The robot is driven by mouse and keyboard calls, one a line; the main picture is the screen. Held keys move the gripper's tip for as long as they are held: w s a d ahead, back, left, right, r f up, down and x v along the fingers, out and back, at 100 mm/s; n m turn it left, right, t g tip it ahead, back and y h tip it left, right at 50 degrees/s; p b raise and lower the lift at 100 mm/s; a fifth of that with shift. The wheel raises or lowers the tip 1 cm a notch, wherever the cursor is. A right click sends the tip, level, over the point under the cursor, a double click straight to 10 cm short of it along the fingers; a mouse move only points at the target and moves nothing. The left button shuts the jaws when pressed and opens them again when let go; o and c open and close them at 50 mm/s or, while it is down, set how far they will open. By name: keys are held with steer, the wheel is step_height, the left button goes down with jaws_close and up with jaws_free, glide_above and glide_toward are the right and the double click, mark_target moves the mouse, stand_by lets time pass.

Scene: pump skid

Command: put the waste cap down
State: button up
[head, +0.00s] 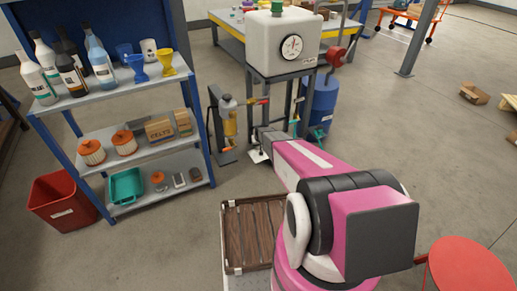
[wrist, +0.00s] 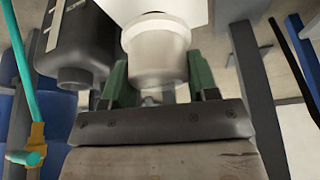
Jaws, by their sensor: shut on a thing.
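My gripper (wrist: 158,82) shows in the wrist view as two green fingers beyond a grey bolted bar. It is shut on a pale, round, cup-shaped piece between the fingers, which I take to be the waste cap (wrist: 156,62). A white body is right above this piece, and I cannot tell whether the two touch. In the head view my arm reaches away to the stand under the white tank (head: 283,45). My fingers and the cap are too small and hidden there to make out.
A dark cylinder (wrist: 75,50) and a teal rod (wrist: 22,70) are close on the left in the wrist view. A blue shelf unit (head: 140,150), red bin (head: 62,203), wooden-slatted crate (head: 228,240) and red stool (head: 465,268) stand around. Floor at right is mostly clear.

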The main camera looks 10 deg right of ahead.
steer(key=shift+f, duration=1.2)
steer(key=shift+f, duration=0.1)
steer(key=o, duration=1)
steer(key=s+a+v, duration=0.1)
steer(key=v, duration=1.4)
steer(key=s+r+g, duration=0.1)
steer(key=s+r, duration=0.6)
steer(key=s, duration=0.3)
steer(key=s+r+m+g, duration=0.1)
steer(key=s+r+g, duration=0.1)
steer(key=s+r, duration=0.5)
steer(key=s+r+g, duration=0.1)
steer(key=s+r, duration=0.6)
steer(key=s, duration=0.7)
steer(key=shift+s+d+r+g+h, duration=0.2)
steer(key=shift+s+d+g+h, duration=0.1)
steer(key=shift+s+d, duration=0.05)
